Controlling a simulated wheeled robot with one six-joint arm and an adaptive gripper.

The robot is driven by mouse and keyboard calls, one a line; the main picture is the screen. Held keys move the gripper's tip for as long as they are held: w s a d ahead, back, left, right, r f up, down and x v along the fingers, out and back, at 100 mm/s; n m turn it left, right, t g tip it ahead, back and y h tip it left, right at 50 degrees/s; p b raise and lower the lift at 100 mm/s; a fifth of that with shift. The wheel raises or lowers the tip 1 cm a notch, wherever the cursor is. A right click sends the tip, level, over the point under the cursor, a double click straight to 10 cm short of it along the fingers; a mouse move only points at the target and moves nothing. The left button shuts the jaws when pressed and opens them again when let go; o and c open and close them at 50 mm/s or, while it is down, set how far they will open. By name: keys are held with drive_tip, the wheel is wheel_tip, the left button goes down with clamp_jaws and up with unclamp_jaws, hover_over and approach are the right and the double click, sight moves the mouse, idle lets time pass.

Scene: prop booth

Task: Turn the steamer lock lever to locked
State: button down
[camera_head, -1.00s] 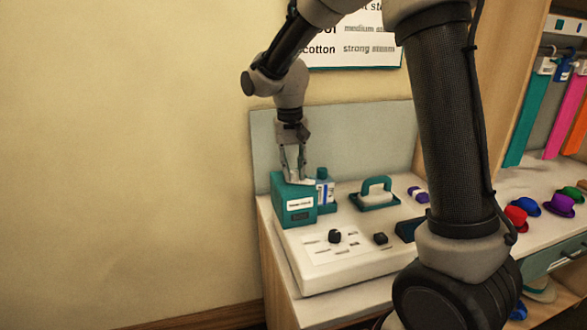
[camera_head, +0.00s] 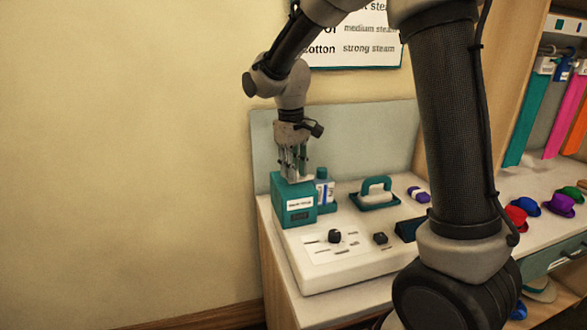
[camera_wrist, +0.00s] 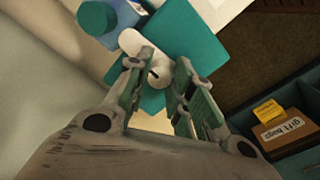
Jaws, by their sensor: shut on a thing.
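The steamer lock is a teal box (camera_head: 293,208) with a white label, at the back left of the white steamer panel. A white lever (camera_wrist: 134,42) sits on its top. In the wrist view its rounded end points up and left, past my fingers, and a dark slot shows on it. My gripper (camera_wrist: 158,72) is shut on the lever, one finger on each side, pointing down from above. In the head view my gripper (camera_head: 294,178) hides most of the lever. I cannot read the locked mark.
A teal-handled iron (camera_head: 376,192) and a black knob (camera_head: 335,236) are on the panel. Colored hats (camera_head: 516,218) lie further right. A gift bags box (camera_wrist: 284,132) shows in the wrist view.

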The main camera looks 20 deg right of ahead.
idle(0.4)
drive_tip(key=c, duration=1.2)
unclamp_jaws()
wheel_tip(320, 180, up, 12)
drive_tip(key=shift+s+a, duration=0.2)
drive_tip(key=shift+a, duration=0.15)
